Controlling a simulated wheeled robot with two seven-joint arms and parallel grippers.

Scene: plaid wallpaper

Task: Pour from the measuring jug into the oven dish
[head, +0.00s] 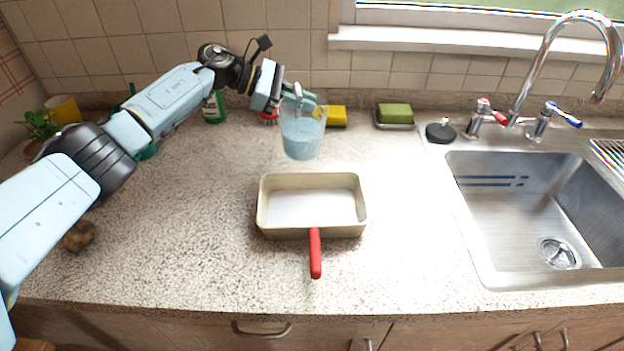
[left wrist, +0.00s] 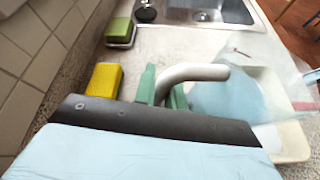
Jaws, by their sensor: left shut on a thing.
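The measuring jug (head: 302,138) is clear, with blue contents, and hangs above the counter behind the oven dish. My left gripper (head: 298,97) is shut on the jug near its top. In the left wrist view the green fingers close around the jug's handle (left wrist: 195,72), and the jug's body (left wrist: 225,98) is to their right. The oven dish (head: 262,212) is cream and rectangular, with a red handle pointing to the front; its inside bottom looks white. The dish shows partly behind the jug in the left wrist view (left wrist: 294,144). My right gripper is not in view.
A yellow sponge (head: 336,116) and a green soap bar (head: 394,112) on a dish stand by the back wall. A green bottle (head: 213,108) is at the back left. The sink (head: 540,205) and tap are at the right.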

